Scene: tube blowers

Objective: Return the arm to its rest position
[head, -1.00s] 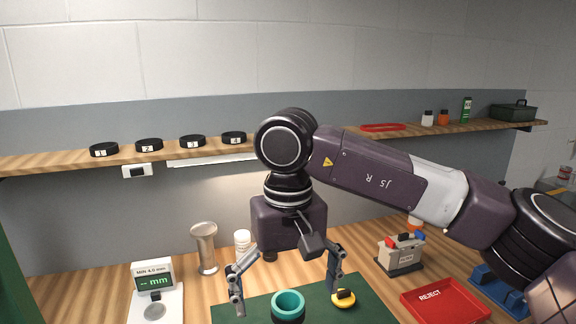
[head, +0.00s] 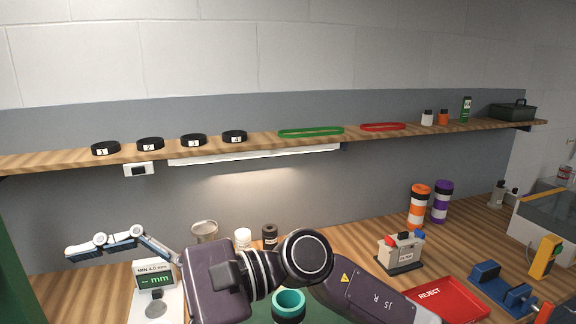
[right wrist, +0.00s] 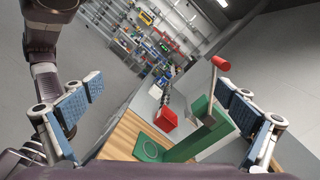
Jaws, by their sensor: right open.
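My right arm (head: 365,295) comes in from the lower right of the head view and reaches across the front of the bench. Its gripper (head: 85,250) points left, above and behind the thickness gauge. In the right wrist view the two blue-padded fingers (right wrist: 158,88) stand wide apart with nothing between them. My left gripper is not in view. A teal ring-shaped part (head: 289,302) stands on the green mat, partly hidden by my arm.
The gauge display (head: 154,278) stands at the left. A red REJECT tray (head: 450,298), a small grey box with coloured knobs (head: 401,252) and a blue fixture (head: 500,285) are at the right. Orange (head: 419,207) and purple (head: 441,203) containers stand behind. A shelf (head: 262,144) runs along the wall.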

